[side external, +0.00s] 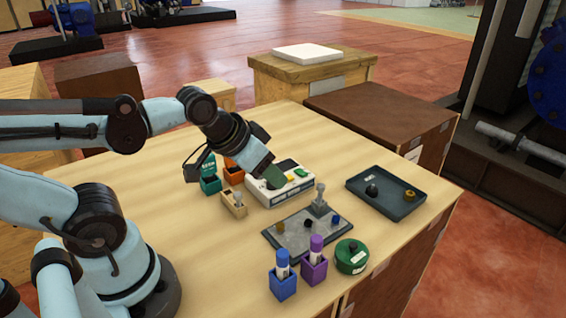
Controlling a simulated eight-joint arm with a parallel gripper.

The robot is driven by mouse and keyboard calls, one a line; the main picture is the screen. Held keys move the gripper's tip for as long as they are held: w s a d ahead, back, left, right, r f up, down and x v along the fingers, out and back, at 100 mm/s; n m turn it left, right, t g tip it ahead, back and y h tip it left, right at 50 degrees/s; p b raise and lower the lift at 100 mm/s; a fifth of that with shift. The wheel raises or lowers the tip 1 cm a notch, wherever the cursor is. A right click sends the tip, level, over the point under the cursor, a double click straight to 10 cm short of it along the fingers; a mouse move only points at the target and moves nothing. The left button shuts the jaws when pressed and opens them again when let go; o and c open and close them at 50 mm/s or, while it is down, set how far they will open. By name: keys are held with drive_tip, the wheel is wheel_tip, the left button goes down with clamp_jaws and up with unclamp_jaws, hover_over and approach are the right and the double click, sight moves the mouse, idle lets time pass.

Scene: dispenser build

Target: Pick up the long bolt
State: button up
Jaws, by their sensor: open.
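A grey metal bolt (238,197) stands upright in a small light wooden block (233,207), left of the white device. Another upright grey bolt-like piece (320,193) stands at the back right of a grey plate (287,237). I cannot tell for sure which one is the long bolt.
A blue holder (283,286), a purple holder (314,270) and a green round container (351,257) stand at the front. A dark tray (386,195) with small parts lies right. Teal (209,182) and orange (233,173) holders stand behind the wooden block.

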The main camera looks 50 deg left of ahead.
idle(0.4)
drive_tip(key=shift+o, duration=0.6)
wheel_tip(320, 180, up, 2)
drive_tip(key=n+g, duration=0.7)
drive_tip(key=n, duration=0.1)
hover_over(321, 185)
drive_tip(key=shift+w+a+f, duration=0.1)
drive_tip(key=shift+f, duration=0.35)
wheel_tip(321, 185, down, 11)
drive_tip(key=shift+f, duration=0.15)
